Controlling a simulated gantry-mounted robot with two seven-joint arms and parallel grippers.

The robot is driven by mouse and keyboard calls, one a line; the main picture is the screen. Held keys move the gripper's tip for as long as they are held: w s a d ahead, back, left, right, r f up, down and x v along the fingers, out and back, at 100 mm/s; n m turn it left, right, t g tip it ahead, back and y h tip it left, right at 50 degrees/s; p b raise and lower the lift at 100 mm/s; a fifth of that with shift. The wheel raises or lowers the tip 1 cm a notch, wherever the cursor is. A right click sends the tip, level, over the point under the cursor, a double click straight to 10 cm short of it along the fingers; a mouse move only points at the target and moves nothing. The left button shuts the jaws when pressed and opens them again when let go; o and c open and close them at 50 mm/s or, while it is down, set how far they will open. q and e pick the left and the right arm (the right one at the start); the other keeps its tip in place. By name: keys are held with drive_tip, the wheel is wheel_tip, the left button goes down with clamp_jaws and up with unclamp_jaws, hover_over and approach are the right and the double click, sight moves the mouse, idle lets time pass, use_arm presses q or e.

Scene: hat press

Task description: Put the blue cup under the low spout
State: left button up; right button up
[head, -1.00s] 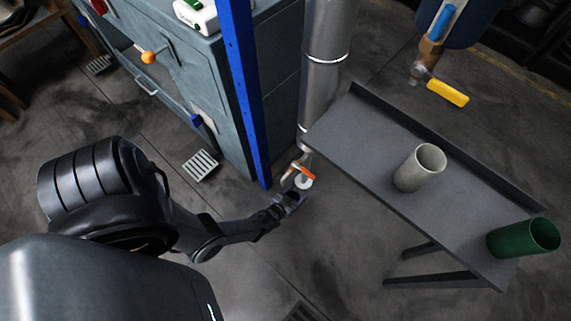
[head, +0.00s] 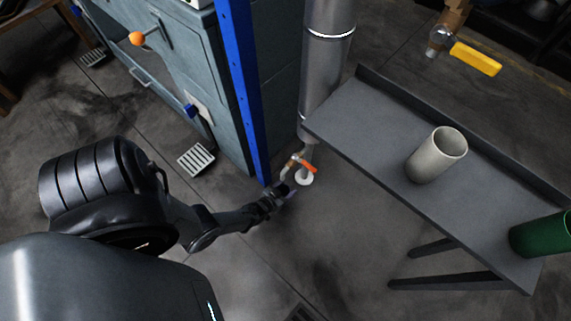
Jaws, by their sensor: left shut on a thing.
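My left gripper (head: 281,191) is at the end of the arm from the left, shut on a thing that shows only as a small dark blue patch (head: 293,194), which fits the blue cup. Most of it is hidden by the gripper. The low spout (head: 293,163), with an orange handle, is at the bottom of the grey pipe. The gripper is just below and left of it in the picture. A small white disc (head: 304,179) shows beside the gripper. I cannot tell whether the cup is directly under the spout. My right gripper is out of view.
A dark table (head: 350,125) on the right bears a pale grey cup (head: 430,160) and a green cup (head: 535,236). A blue post (head: 243,90) and a grey cabinet (head: 275,60) stand behind the gripper. A yellow-handled tap (head: 475,58) is at the upper right.

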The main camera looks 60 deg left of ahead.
use_arm(q)
drive_tip(key=shift+r, duration=0.1)
drive_tip(key=o, duration=1.4)
drive_tip(key=shift+p+v, duration=3.15)
drive_tip(key=shift+v, duration=2.9)
